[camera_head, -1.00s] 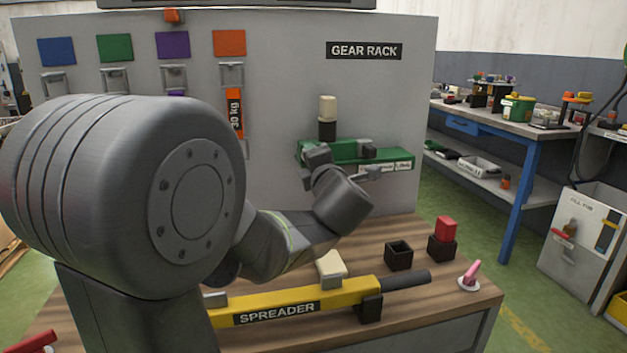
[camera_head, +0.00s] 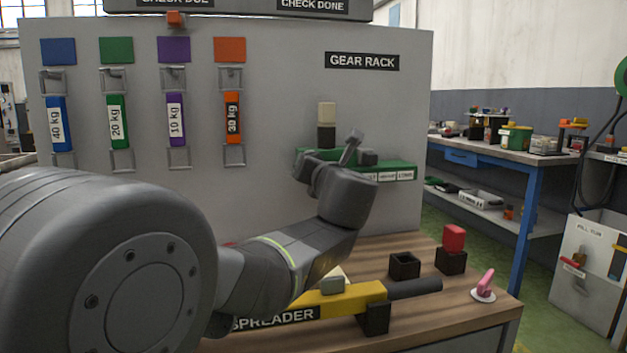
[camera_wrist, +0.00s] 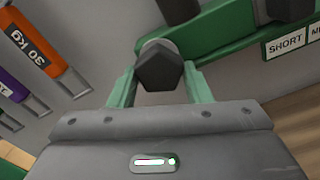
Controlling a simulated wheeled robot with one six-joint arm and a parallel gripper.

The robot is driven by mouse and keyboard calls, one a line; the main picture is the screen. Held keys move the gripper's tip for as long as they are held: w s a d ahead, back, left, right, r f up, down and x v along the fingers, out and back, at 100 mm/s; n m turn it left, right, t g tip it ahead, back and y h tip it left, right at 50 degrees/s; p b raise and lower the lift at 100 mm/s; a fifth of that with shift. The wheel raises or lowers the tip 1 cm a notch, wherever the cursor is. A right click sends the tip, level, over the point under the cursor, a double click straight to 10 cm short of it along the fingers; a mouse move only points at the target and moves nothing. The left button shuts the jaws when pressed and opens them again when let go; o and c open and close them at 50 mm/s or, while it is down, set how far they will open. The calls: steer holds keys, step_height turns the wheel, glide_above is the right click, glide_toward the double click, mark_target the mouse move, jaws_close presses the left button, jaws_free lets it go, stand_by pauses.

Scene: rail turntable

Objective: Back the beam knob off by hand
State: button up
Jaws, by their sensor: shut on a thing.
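The beam knob (camera_wrist: 163,70) is a dark, faceted knob at the front of the green beam (camera_wrist: 225,28) in the wrist view. My gripper (camera_wrist: 160,84) has its two green fingers on either side of the knob and is shut on it. In the head view the green beam (camera_head: 398,174) is on the grey panel under the GEAR RACK sign. My gripper (camera_head: 312,168) is at the beam's left part there, and my wrist hides the knob.
A cream and black block (camera_head: 327,125) stands above the beam. Coloured weight tags (camera_head: 233,118) hang at left. A yellow spreader bar (camera_head: 350,297), a black cup (camera_head: 404,265), a red block (camera_head: 454,238) and a pink lever (camera_head: 486,284) are on the wooden bench.

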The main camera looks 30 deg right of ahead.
steer(key=shift+n+b, duration=0.8)
steer(key=shift+n, duration=0.3)
steer(key=shift+r, duration=0.1)
steer(key=o, duration=1)
steer(key=shift+c, duration=0.2)
steer(key=shift+s, duration=0.1)
steer(key=p+v, duration=0.3)
steer(key=v, duration=1)
steer(key=shift+s, duration=0.3)
